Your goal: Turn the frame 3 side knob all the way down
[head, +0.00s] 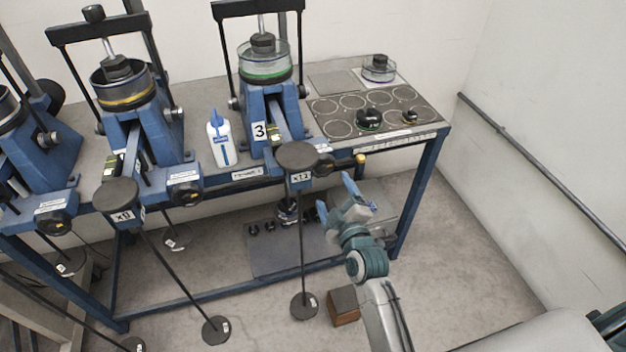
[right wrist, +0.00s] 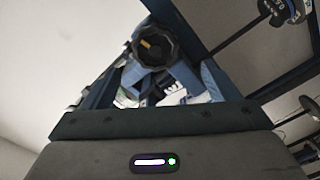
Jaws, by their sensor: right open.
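Frame 3 (head: 258,105) is a blue lever frame with a "3" label and a glass dish with a green ring. Its side knob (head: 325,166), black with a yellow mark, sits at the bench's front edge, partly behind a round black hanger plate (head: 297,155). The knob also shows in the right wrist view (right wrist: 156,45), facing the camera with its yellow mark tilted. My right gripper (head: 336,196) is open and empty, below and slightly right of the knob, apart from it in the head view. In the wrist view its blue fingers (right wrist: 168,85) show just below the knob. My left gripper is out of view.
A hanger rod with a floor disc (head: 304,306) hangs left of my right arm. A wooden block (head: 343,305) lies on the floor. A yellow-tipped peg (head: 360,159) is right of the knob. A white bottle (head: 221,140) stands on the bench. Floor to the right is clear.

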